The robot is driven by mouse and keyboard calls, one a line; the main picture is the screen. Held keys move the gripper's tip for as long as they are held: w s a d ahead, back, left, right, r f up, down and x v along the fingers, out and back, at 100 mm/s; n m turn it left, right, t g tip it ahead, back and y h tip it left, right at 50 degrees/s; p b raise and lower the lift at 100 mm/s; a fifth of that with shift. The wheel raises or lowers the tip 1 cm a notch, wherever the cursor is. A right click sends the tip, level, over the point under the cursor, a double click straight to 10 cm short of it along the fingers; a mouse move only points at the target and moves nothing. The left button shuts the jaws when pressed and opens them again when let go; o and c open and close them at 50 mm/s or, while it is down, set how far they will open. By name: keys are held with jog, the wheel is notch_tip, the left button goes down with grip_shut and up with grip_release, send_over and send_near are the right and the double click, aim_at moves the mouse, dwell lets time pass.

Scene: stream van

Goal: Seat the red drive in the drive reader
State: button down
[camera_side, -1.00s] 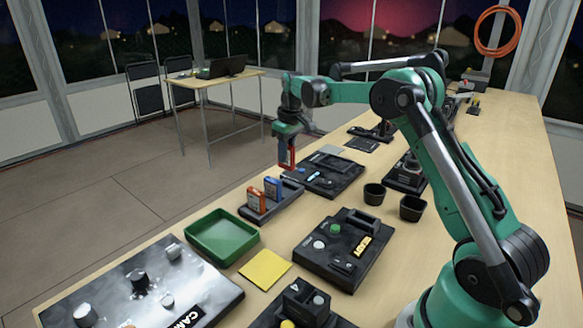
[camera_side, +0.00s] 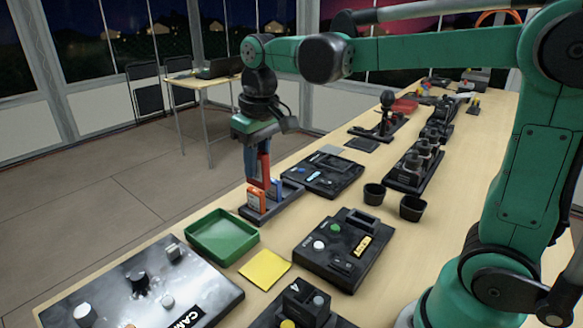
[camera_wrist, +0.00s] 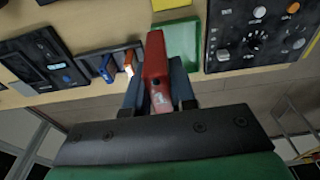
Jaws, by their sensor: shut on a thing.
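The red drive (camera_side: 264,166) is in my gripper (camera_side: 258,168), upright and clear of the table. The wrist view shows the red drive (camera_wrist: 156,65) between the two fingers. In the side view it overlaps the black rack (camera_side: 284,207), where an orange drive (camera_side: 256,201) and a blue drive (camera_side: 275,190) stand; the height gap is hard to judge. In the wrist view the rack (camera_wrist: 92,65) lies left of the red drive. A black device with a READY-like label (camera_side: 345,240) and another black device (camera_side: 322,174) stand nearby; I cannot tell which is the drive reader.
A green tray (camera_side: 222,249), a yellow pad (camera_side: 265,269) and a large control panel (camera_side: 200,292) lie toward the front left. Two black cups (camera_side: 374,194) stand right of the devices. Open floor lies left of the table.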

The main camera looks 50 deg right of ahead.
jog(key=s+d+f, duration=0.2)
jog(key=s+d, duration=0.4)
jog(key=d, duration=0.2)
jog(key=s+d+f, duration=0.3)
jog(key=s+d, duration=0.3)
jog(key=d, duration=0.3)
jog(key=shift+s, duration=0.35)
jog(key=shift+d, duration=0.1)
jog(key=shift+f, duration=2.85)
jog(key=shift+f, duration=1.7)
jog(key=c, duration=0.7)
grip_release()
jog(key=shift+o, duration=0.2)
jog(key=shift+r, duration=0.15)
jog(key=shift+s+r, duration=0.2)
jog(key=shift+r, duration=1.15)
jog(key=shift+s+r, duration=0.15)
jog(key=shift+r, duration=1.2)
